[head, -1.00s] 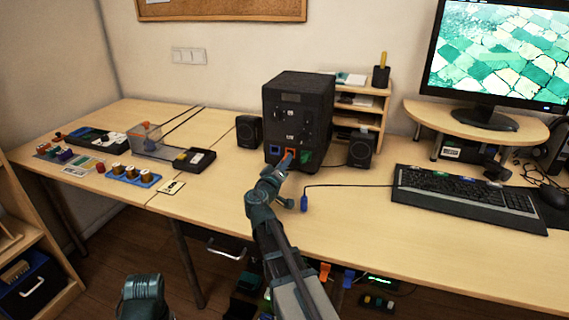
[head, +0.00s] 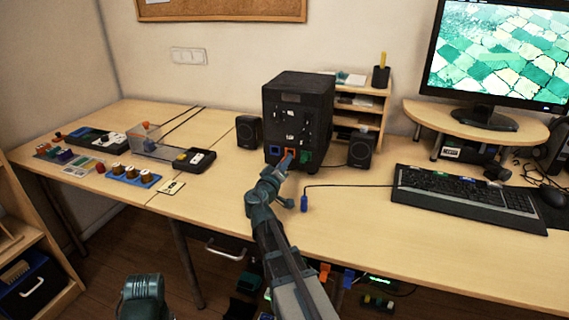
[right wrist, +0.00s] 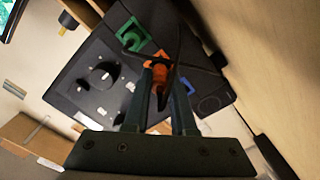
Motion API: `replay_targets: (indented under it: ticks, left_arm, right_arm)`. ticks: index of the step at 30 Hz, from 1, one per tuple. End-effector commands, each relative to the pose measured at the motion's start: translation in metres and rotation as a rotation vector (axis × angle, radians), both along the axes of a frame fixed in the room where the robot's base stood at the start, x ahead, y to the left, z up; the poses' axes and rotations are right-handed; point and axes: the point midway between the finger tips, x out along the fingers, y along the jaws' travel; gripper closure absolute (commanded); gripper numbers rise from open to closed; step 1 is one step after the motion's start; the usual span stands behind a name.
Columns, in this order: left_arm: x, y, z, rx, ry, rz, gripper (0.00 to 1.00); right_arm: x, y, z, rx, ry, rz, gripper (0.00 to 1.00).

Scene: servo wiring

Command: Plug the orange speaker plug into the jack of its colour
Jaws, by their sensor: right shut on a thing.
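A black speaker box (head: 297,95) stands on the desk, its front carrying a blue jack (head: 274,150), an orange jack (head: 290,152) and a green jack (head: 306,157). My right gripper (head: 286,163) is at the orange jack, shut on the orange plug (right wrist: 159,77). In the right wrist view the plug lies between the fingers against the orange jack; the fingers hide how deep it sits. My left gripper is not seen; only a left arm part shows.
Two small black speakers (head: 249,132) (head: 361,149) flank the box. A keyboard (head: 468,200) lies to the right. Trays and small parts, among them a blue spool tray (head: 136,177), are on the left. The desk between them and the box is mostly clear.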

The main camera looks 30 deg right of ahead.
Motion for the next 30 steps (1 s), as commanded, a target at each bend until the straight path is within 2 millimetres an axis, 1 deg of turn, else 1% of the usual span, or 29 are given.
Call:
replay_targets:
  ticks: [30]
  left_arm:
    - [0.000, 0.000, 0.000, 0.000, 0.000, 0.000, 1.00]
  right_arm:
    - [0.016, -0.018, 0.000, 0.000, 0.000, 0.000, 1.00]
